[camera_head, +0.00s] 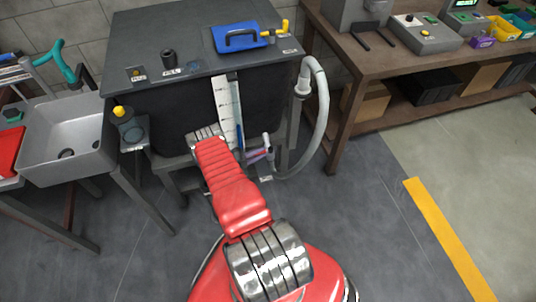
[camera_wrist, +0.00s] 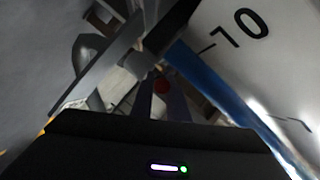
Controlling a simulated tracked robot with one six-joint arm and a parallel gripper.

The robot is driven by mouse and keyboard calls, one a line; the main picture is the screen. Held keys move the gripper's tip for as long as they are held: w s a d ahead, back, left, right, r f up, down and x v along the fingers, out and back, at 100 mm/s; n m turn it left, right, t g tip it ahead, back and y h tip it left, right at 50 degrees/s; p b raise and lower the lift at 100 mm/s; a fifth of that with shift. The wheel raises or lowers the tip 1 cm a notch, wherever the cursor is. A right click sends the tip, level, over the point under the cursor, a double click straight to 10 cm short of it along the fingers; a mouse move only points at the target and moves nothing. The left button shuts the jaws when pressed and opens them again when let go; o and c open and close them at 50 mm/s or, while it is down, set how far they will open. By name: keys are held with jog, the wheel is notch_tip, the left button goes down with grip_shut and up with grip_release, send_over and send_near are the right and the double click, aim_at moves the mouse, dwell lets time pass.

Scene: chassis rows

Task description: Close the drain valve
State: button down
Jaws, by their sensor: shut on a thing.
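The dark tank (camera_head: 170,115) stands ahead, with a pale level gauge (camera_head: 224,100) on its front. The drain valve (camera_head: 267,150) is low at the tank's front right, small and partly hidden by my red arm. The handle's exact angle cannot be made out. In the head view my arm hides most of the gripper.
A pale hose (camera_head: 323,105) loops from the tank's upper right down to its base. A grey sink (camera_head: 70,135) stands left and a workbench (camera_head: 350,75) right. The gauge panel (camera_wrist: 245,50) is close on the wrist view's right. The floor at right is clear.

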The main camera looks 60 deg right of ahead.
jog(key=shift+w+a+f, duration=0.35)
jog(key=shift+w, duration=0.15)
jog(key=shift+s+d+r+m+g+y, duration=0.1)
jog(key=shift+s+d+m+g+y, duration=0.2)
jog(key=c, duration=1.7)
grip_release()
jog(key=shift+r, duration=0.1)
jog(key=shift+w, duration=0.1)
jog(key=v, duration=1.3)
jog(key=shift+w+a, duration=0.15)
jog(key=shift+a, duration=0.2)
